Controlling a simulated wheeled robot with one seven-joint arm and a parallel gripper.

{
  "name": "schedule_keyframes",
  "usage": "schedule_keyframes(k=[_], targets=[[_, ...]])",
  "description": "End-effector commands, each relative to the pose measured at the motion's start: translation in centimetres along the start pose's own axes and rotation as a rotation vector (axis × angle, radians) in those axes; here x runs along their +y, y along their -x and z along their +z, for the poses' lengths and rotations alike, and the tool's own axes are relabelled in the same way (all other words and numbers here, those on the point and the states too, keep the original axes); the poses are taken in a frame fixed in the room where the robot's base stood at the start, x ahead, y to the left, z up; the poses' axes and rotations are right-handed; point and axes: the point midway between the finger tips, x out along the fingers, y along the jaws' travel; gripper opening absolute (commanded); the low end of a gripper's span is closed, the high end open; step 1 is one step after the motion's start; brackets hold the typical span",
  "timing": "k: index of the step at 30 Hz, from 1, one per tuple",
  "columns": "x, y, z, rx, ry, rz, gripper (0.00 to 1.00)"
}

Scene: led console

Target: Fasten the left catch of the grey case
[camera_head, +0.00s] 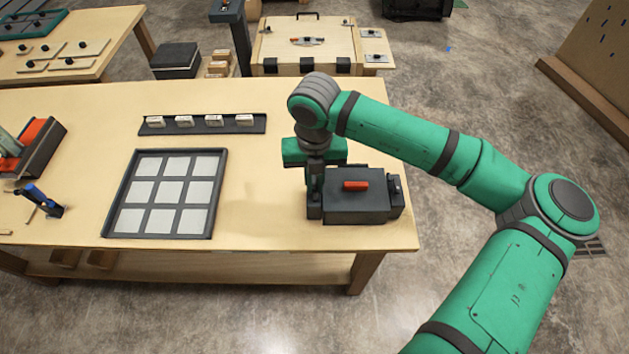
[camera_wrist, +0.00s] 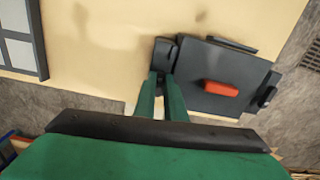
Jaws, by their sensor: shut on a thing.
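The grey case (camera_head: 350,203) stands closed near the right end of the table, with a red handle (camera_head: 356,185) on its lid. It also shows in the wrist view (camera_wrist: 210,72). My gripper (camera_head: 314,194) points down at the case's left side, where the left catch is. In the wrist view my gripper (camera_wrist: 166,76) has its fingers close together at a dark part on the case's left edge, the left catch (camera_wrist: 165,50). The fingers are shut on it and hide much of it. The right catch (camera_head: 396,188) shows on the opposite side; its state is too small to tell.
A dark tray (camera_head: 108,222) with pale square tiles lies left of the case. A dark rack (camera_head: 258,127) with several small blocks lies behind it. A blue-handled tool (camera_head: 42,200) is far left. Bare tabletop lies between the tray and the case. The table's right edge is close to the case.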

Motion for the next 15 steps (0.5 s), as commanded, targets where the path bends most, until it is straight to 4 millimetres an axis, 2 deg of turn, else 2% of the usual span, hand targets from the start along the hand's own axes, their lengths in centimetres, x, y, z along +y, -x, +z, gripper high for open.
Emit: schedule_keyframes(k=[15], targets=[[-0.13, 0.1, 0.05, -0.001, 0.435, -0.004, 0.0]])
